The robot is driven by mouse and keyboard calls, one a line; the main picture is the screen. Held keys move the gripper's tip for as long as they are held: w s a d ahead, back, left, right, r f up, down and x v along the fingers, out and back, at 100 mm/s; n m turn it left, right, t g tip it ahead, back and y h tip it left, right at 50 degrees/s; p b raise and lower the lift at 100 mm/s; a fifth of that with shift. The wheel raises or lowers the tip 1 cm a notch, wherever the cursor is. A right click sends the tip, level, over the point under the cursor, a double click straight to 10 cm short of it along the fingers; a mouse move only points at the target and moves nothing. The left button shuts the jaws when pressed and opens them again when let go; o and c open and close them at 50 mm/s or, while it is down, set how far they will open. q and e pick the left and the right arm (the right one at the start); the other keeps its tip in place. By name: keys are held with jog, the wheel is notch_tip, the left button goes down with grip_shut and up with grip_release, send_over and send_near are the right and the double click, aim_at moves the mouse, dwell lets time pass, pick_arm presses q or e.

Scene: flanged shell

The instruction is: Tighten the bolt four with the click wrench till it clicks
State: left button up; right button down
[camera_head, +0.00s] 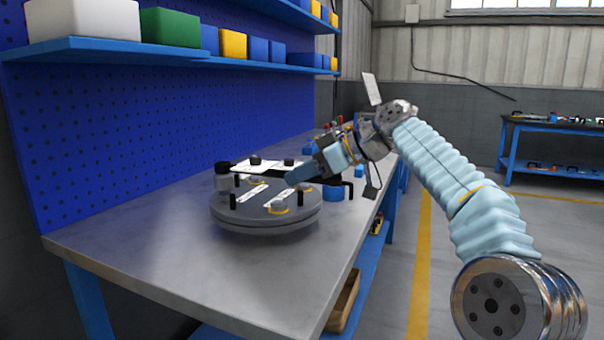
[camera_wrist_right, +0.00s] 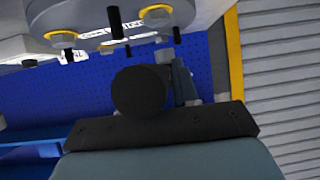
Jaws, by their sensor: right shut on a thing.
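The round grey flanged shell (camera_head: 265,222) lies on the bench, with bolt heads ringed in yellow, black upright pins and white labels on top. One ringed bolt (camera_head: 279,206) is at its front. Its underside-up edge shows at the top of the right wrist view, with ringed bolts (camera_wrist_right: 156,14) and (camera_wrist_right: 68,37). My right gripper (camera_head: 303,172) is over the shell's right rear part, shut on a dark tool, probably the click wrench (camera_wrist_right: 138,90), seen nearly end-on. Whether the tool touches a bolt, and which bolt is number four, I cannot tell. My left gripper is out of view.
A blue round holder (camera_head: 333,194) and a white sheet (camera_head: 258,166) are on the grey bench (camera_head: 140,245) near the shell. A blue pegboard (camera_head: 150,120) and shelf (camera_head: 180,51) with bins line the left. The front of the bench is clear.

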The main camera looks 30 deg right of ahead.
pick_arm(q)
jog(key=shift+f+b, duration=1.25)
pick_arm(e)
jog(key=shift+f, duration=1.2)
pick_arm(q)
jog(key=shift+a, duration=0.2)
pick_arm(e)
jog(key=shift+a+f, duration=0.1)
jog(key=shift+a, duration=0.05)
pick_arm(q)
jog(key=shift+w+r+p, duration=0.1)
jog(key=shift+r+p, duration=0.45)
pick_arm(e)
jog(key=s+a+m+t+h, duration=0.2)
jog(key=s+a+m+h, duration=0.2)
jog(key=a+m+h, duration=0.4)
jog(key=shift+s+a+f+m+t+h, duration=0.2)
jog(key=shift+a+m+t+h, duration=0.15)
jog(key=shift+a, duration=2.3)
